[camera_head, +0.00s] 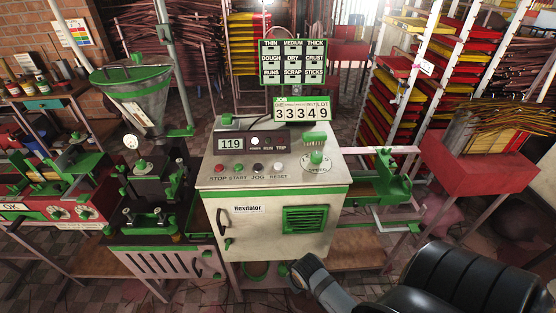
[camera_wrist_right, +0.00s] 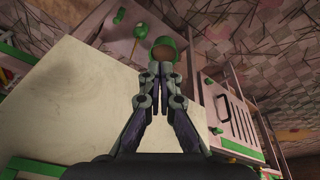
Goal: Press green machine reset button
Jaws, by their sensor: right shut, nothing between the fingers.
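The green and cream machine (camera_head: 270,212) stands in the middle of the head view. Its sloped top panel carries a row of buttons: red STOP (camera_head: 219,168), green START (camera_head: 238,167), dark JOG (camera_head: 258,167) and pale RESET (camera_head: 278,166). A display (camera_head: 230,143) above them reads 119. My right gripper (camera_wrist_right: 160,82) is shut and empty in the right wrist view. A green-rimmed round part shows just past its fingertips. A pale panel lies left of the fingers; I cannot tell whether they touch anything. No buttons are identifiable there. My left gripper is not in view.
A label board (camera_head: 292,62) and counter (camera_head: 302,112) rise behind. A red box (camera_head: 492,160) with sticks stands at the right.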

